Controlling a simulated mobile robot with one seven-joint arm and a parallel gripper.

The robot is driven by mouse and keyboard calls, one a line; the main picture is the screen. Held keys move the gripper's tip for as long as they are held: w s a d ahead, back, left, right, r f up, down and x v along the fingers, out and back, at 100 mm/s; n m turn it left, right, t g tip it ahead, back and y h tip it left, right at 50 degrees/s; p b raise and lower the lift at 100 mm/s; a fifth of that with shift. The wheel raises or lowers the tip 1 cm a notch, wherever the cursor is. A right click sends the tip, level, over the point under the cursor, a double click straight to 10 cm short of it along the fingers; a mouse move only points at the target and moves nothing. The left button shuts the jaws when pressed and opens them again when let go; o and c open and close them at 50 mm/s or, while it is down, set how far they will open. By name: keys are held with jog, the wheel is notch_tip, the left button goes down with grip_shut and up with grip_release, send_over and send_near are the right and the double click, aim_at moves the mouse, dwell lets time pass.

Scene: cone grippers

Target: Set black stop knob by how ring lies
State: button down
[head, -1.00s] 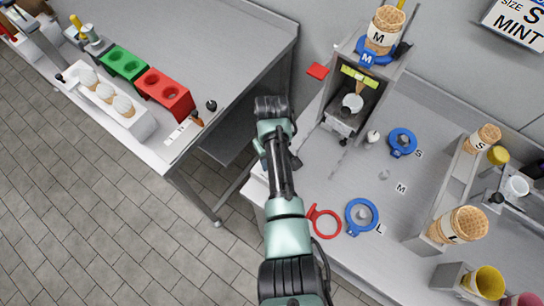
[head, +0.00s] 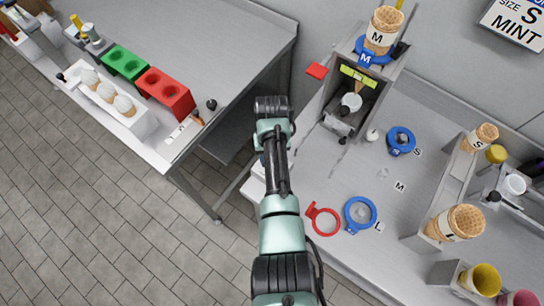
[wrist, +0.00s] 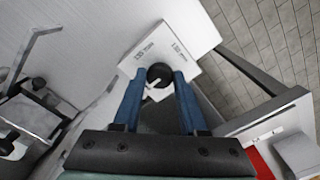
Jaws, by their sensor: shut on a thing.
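In the wrist view, my gripper (wrist: 154,84) has its two blue fingers on either side of the round black knob (wrist: 160,73) and is shut on it. The knob stands on a white block (wrist: 190,38) with small printed markings, too blurred to read surely. In the head view my arm hides the gripper and knob; part of the white block (head: 253,189) shows at the bench corner. Blue rings are at the dispenser top (head: 367,57), near the S mark (head: 401,141) and near the L mark (head: 361,214). A red ring (head: 324,222) lies flat beside the L ring.
The dispenser (head: 347,108) stands at the back of the right bench (head: 345,180). Cones stand in a rack (head: 446,195) on the right. The left bench holds a green block (head: 123,64), a red block (head: 164,91) and a white rack (head: 118,105). A gap separates the benches.

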jog(key=shift+w+r, duration=0.1)
jog(key=shift+c, duration=2.2)
grip_release()
notch_tip(320, 180, up, 13)
jog(key=b, duration=0.1)
